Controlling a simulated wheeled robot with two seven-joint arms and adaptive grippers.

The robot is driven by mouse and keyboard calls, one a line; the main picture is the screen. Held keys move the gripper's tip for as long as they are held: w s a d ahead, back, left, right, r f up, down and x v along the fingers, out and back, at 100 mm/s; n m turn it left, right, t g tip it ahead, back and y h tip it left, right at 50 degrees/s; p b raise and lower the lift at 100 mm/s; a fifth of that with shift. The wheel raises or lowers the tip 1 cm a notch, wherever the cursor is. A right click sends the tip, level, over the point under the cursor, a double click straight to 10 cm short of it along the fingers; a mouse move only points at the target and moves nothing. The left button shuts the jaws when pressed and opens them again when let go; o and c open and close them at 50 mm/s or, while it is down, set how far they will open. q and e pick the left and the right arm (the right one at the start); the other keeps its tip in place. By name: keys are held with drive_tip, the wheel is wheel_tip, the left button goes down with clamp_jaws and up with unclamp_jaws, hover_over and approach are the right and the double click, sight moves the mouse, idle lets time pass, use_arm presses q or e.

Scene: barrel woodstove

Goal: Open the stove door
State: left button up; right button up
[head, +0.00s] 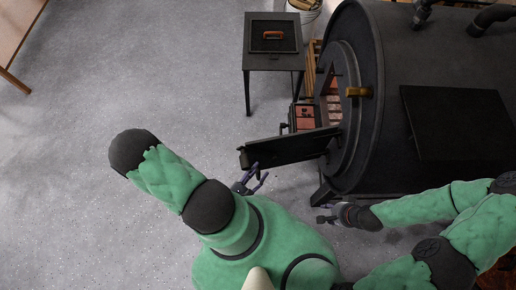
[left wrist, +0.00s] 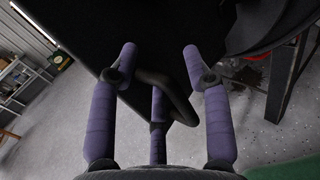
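The black stove door (head: 290,148) stands swung out from the round front of the barrel stove (head: 365,75), leaving the stove mouth uncovered. My left gripper (head: 254,183) is just below the door's free end in the head view. In the left wrist view its purple fingers (left wrist: 163,75) are spread apart. A dark, bent door handle (left wrist: 177,95) runs between the middle and right fingers, with the dark door panel (left wrist: 165,25) beyond. The fingers are not closed around the handle. My right gripper (head: 325,213) is below the stove front, away from the door; its finger opening is too small to judge.
A small black table (head: 272,62) stands behind the door, left of the stove. A pale bucket (head: 305,12) is at the back. A stove leg (left wrist: 287,80) shows at right in the left wrist view. The grey floor (head: 150,80) at left is clear.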

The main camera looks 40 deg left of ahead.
use_arm(q)
drive_tip(key=o, duration=0.4)
wheel_tip(320, 180, up, 6)
drive_tip(key=shift+w+d+f, duration=0.1)
drive_tip(key=shift+w+f, duration=0.05)
drive_tip(key=shift+f, duration=0.05)
drive_tip(key=shift+s+d+r, duration=0.1)
drive_tip(key=shift+s+r, duration=0.1)
drive_tip(key=shift+r, duration=0.3)
drive_tip(key=c, duration=0.4)
drive_tip(key=shift+w+r, duration=0.1)
drive_tip(key=shift+r, duration=0.5)
drive_tip(key=shift+f, duration=0.1)
